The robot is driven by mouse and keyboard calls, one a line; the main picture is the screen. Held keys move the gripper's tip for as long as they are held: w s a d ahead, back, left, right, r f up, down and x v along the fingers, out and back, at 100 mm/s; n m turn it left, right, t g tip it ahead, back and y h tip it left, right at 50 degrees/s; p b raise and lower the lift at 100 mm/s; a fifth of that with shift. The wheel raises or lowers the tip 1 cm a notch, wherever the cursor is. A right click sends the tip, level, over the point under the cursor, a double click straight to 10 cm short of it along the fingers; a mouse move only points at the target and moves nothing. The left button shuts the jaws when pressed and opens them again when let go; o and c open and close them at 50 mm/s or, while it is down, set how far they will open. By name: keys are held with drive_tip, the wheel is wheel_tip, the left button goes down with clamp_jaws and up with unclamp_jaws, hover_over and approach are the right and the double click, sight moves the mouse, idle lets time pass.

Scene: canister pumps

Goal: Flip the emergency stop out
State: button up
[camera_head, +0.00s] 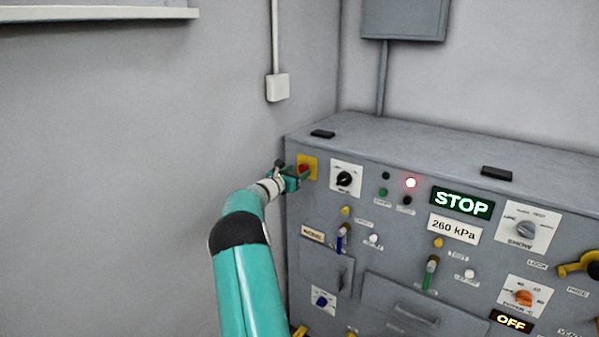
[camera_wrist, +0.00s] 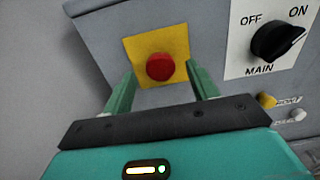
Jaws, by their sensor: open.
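The emergency stop is a red round button (camera_wrist: 160,67) on a yellow square plate (camera_wrist: 144,44), at the upper left of the grey panel's front. In the head view the red button (camera_head: 303,168) shows small beside my gripper and is partly covered by it. My gripper (camera_wrist: 160,84) is open, with one green finger on each side of the button in the wrist view. The fingers point at the panel. I cannot tell whether either finger touches the button.
The black MAIN rotary switch (camera_wrist: 277,41) sits on a white plate right of the button. A yellow knob (camera_wrist: 266,100) is below it. The grey console (camera_head: 440,145) carries lamps, a lit STOP sign (camera_head: 462,202) and more knobs. A grey wall (camera_head: 130,150) is on the left.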

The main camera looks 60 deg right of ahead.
drive_tip(key=shift+s+d, duration=0.15)
drive_tip(key=shift+d, duration=0.8)
drive_tip(key=shift+c, duration=0.2)
clamp_jaws()
drive_tip(key=shift+w+a, duration=0.2)
drive_tip(key=shift+a, duration=0.7)
drive_tip(key=shift+o, duration=0.2)
unclamp_jaws()
drive_tip(key=shift+a, duration=0.1)
